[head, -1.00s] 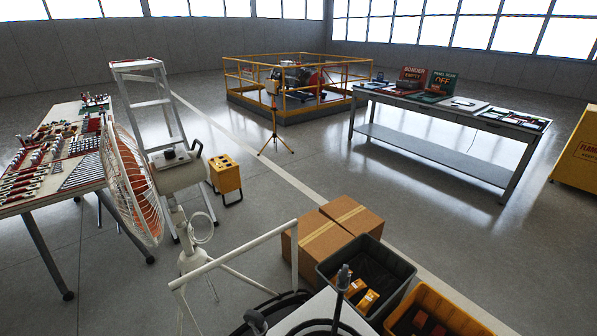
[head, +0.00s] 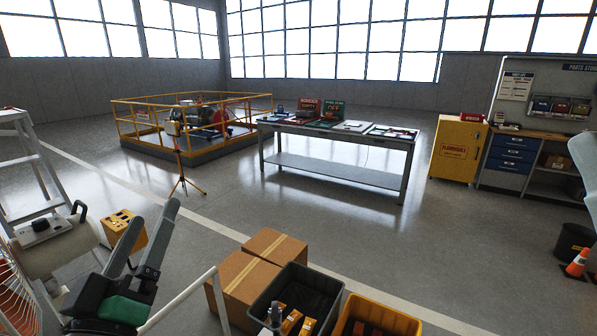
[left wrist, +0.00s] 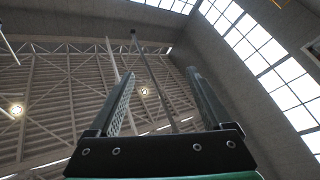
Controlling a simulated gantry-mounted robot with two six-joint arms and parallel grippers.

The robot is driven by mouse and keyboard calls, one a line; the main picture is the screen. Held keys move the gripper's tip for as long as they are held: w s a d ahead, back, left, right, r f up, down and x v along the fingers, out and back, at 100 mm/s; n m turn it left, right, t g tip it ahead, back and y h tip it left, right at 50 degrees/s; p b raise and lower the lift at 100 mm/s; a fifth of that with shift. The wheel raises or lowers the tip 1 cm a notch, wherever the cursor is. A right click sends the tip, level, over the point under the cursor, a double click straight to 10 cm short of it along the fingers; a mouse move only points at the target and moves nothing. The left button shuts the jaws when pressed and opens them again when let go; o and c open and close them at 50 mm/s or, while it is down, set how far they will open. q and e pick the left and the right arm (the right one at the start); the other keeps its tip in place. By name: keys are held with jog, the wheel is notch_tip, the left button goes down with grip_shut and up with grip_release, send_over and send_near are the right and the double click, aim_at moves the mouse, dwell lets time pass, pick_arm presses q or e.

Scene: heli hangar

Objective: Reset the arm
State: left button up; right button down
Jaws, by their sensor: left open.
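My left gripper (head: 146,238) is in the lower left of the head view, pointing up, with its two dark fingers apart and nothing between them. My right gripper does not show in either view.
Cardboard boxes (head: 239,284), a dark bin (head: 327,317) and a yellow bin (head: 405,325) stand at the bottom. A ladder (head: 30,160) and a yellow box (head: 128,229) are at left. A grey table (head: 338,133) stands mid-floor. Open floor (head: 330,220) lies before it.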

pick_arm(q)
jog(key=s+d+r+m+t+h, duration=0.25)
jog(key=s+r+m+t, duration=0.35)
jog(key=s+r, duration=0.8)
notch_tip(320, 180, up, 38)
jog(key=m+h+p, duration=0.1)
jog(key=p, duration=3.7)
jog(key=shift+f+m+g, duration=0.15)
jog(key=shift+m+g, duration=0.15)
jog(key=shift+o, duration=1.4)
jog(key=shift+f, duration=0.15)
